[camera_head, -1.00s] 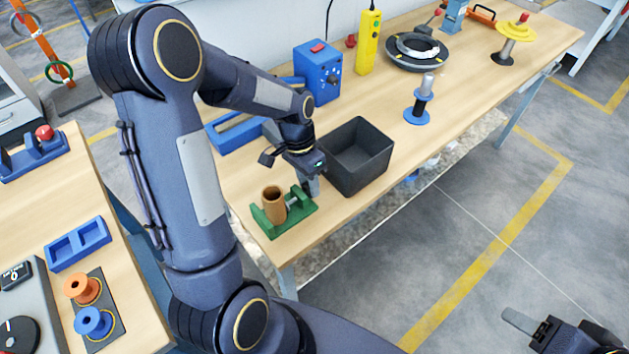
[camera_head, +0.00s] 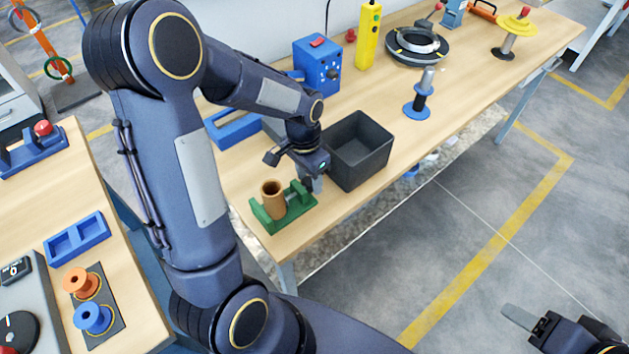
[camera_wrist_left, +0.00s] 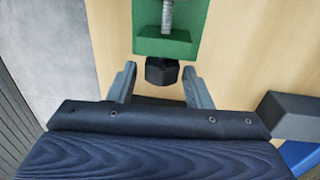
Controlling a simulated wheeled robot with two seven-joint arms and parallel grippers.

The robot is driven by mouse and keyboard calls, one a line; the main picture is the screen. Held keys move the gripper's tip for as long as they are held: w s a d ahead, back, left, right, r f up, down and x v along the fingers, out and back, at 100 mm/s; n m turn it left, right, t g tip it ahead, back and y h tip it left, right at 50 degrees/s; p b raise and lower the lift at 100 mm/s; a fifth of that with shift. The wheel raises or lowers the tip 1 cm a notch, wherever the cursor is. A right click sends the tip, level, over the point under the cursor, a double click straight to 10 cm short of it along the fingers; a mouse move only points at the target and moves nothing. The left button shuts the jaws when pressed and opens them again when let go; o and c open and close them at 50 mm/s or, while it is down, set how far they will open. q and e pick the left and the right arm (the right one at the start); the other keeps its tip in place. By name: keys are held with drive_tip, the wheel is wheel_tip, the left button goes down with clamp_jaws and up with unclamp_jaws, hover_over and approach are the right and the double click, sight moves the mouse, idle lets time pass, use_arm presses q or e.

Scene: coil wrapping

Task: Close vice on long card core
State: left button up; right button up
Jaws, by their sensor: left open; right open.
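The green vice (camera_head: 297,211) sits near the front left of the long bench. The brown card core (camera_head: 273,201) stands upright in it, a hollow tube between the vice's jaws. I cannot tell whether the jaws touch it. My left gripper (camera_head: 314,184) is at the vice's right end, pointing down. In the left wrist view the open left gripper (camera_wrist_left: 160,84) has its fingers on either side of the vice's black screw knob (camera_wrist_left: 162,72), apart from it. The vice's green body (camera_wrist_left: 165,46) and metal screw also show there. My right gripper (camera_head: 528,322) is open and empty over the floor at bottom right.
A dark open bin (camera_head: 360,152) stands right beside the left gripper. A blue tray (camera_head: 236,130) and a blue control box (camera_head: 318,67) are behind. A blue spool stand (camera_head: 418,105) stands further right. The bench's front edge is close to the vice.

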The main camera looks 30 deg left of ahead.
use_arm(q)
drive_tip(key=shift+d+y, duration=0.15)
drive_tip(key=shift+y, duration=0.25)
drive_tip(key=y+b, duration=0.1)
drive_tip(key=t+y+b, duration=0.1)
drive_tip(key=b, duration=0.1)
drive_tip(key=y+b, duration=0.1)
drive_tip(key=shift+s+d+f+t, duration=0.15)
drive_tip(key=shift+d+f+t, duration=0.15)
drive_tip(key=shift+d+f, duration=0.05)
drive_tip(key=shift+r+y, duration=0.15)
drive_tip(key=shift+y, duration=0.15)
drive_tip(key=shift+a+r, duration=0.1)
drive_tip(key=shift+r, duration=0.05)
